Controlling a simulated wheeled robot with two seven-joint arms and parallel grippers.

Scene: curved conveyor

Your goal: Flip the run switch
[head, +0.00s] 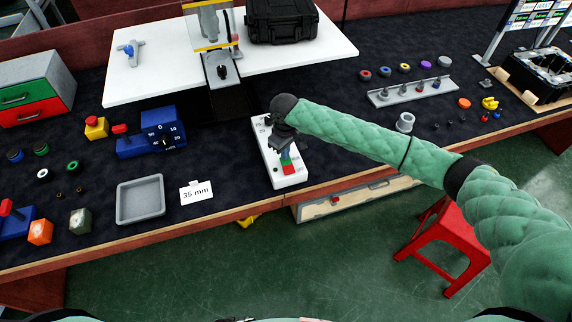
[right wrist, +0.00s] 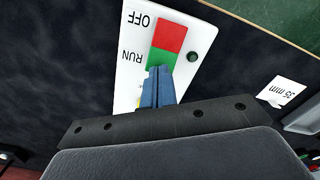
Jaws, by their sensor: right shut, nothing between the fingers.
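The run switch is a rocker with a red half and a green half (right wrist: 162,59) on a white panel (right wrist: 133,65). In the right wrist view, OFF is printed beside the red half and RUN beside the green half. In the head view, the panel (head: 290,182) lies on the dark mat near the table's front edge. My right gripper (head: 285,154) points down over it, shut and empty. Its blue fingertips (right wrist: 161,72) are at the green half's edge and cover part of it. I cannot tell whether they touch, or which half is pressed in. My left gripper is out of view.
A grey tray (head: 141,201) and a "35 mm" card (head: 196,192) lie left of the panel. A blue device with a dial (head: 163,135) stands behind them. A grey rail with pegs (head: 382,97) lies to the right. Mat between panel and card is clear.

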